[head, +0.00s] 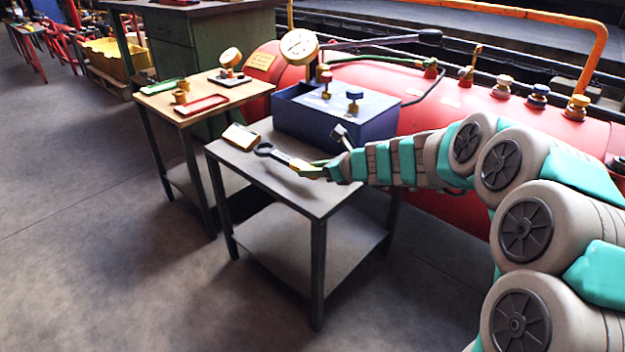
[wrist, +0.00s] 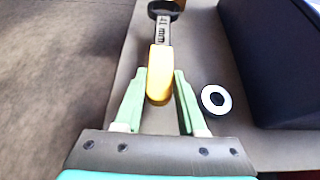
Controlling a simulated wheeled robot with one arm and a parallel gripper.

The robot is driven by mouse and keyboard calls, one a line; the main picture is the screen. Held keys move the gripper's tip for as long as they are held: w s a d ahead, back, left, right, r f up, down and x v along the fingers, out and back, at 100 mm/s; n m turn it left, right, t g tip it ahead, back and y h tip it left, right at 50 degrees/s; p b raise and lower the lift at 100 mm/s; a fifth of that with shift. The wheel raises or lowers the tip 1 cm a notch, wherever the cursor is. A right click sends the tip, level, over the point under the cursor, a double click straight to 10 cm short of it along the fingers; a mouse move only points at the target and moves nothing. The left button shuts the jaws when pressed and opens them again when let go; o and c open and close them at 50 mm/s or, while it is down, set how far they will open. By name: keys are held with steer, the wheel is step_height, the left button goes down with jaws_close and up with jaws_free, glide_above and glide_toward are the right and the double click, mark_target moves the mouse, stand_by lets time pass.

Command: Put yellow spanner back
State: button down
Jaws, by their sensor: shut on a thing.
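My gripper (wrist: 157,88) is shut on the handle, with one green finger on each side. In the head view, the spanner (head: 272,152) points left from my gripper (head: 311,168), over the top of the grey metal table (head: 297,197). I cannot tell whether it touches the tabletop.
A blue box (head: 335,112) with red and blue knobs stands at the back. A wooden-topped table (head: 205,92) holds green and red trays.

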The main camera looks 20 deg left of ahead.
steer(key=shift+f+b, duration=0.4)
steer(key=shift+f, duration=1.35)
steer(key=shift+c, duration=2.4)
jaws_free()
steer(key=v, duration=1.2)
steer(key=shift+p, duration=0.4)
